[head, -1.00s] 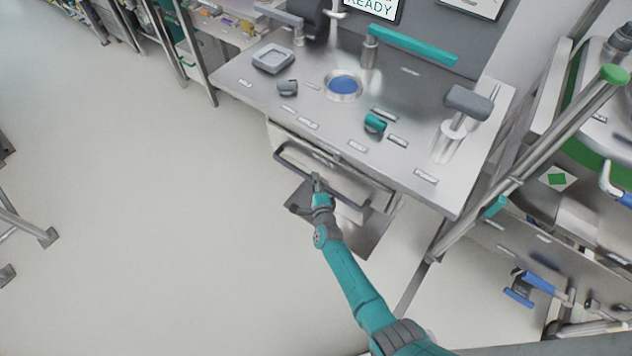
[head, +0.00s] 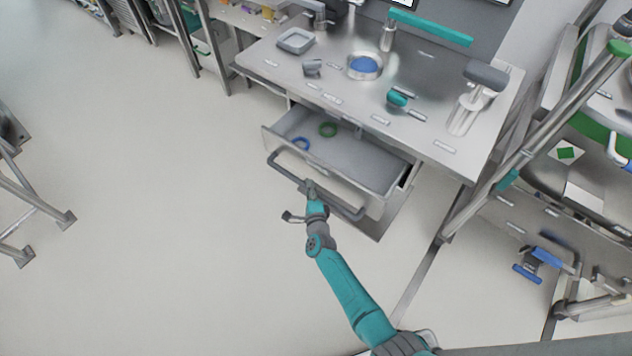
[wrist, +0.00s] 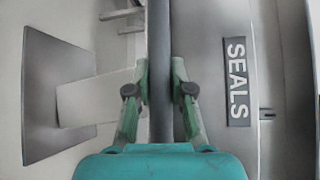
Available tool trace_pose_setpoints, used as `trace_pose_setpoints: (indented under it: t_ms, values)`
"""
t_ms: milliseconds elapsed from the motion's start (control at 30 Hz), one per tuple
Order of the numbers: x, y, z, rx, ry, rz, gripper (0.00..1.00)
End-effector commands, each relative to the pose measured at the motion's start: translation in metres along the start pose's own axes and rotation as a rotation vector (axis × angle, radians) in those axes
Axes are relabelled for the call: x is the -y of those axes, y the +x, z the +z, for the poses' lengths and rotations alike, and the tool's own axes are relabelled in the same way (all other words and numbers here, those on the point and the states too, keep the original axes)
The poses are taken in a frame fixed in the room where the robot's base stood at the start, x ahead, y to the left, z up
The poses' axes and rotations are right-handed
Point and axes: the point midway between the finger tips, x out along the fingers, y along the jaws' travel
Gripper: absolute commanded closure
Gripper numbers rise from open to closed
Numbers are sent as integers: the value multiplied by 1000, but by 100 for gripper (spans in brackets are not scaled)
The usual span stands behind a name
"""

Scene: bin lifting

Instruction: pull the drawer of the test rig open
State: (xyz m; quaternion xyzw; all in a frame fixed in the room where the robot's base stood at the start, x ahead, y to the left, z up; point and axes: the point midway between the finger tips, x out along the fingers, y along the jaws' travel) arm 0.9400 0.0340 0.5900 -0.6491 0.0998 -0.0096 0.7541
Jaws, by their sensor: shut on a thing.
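The drawer (head: 350,163) of the test rig stands well out from under the rig's worktop. My gripper (head: 311,187) is at the long dark bar handle (head: 341,209) across the drawer front, left of the handle's middle. In the wrist view my gripper (wrist: 160,85) has its two fingers on either side of the handle bar (wrist: 161,40), shut on it. The drawer front (wrist: 210,60) carries a label reading SEALS (wrist: 236,80).
The worktop (head: 330,60) holds a square tray (head: 295,40), a round blue dish (head: 364,66) and a teal knob (head: 397,98). A metal frame (head: 530,130) with a green-topped post stands at the right. The floor (head: 170,220) left of the drawer is clear.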

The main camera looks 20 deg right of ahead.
Motion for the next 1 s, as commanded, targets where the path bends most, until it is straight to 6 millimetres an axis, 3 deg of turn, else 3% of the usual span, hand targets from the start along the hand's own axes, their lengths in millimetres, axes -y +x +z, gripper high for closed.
trace_pose_setpoints:
  t_ms: [200, 400, 933, 967, 1000]
  values:
    - [-9, -29, 29, 3, 0, 2, 100]
    - [-14, -45, 44, 2, -1, 2, 100]
    - [-15, -51, 50, 0, 0, 2, 100]
    - [-15, -51, 50, 0, 0, 2, 76]
    - [-15, -51, 50, 0, 0, 1, 66]
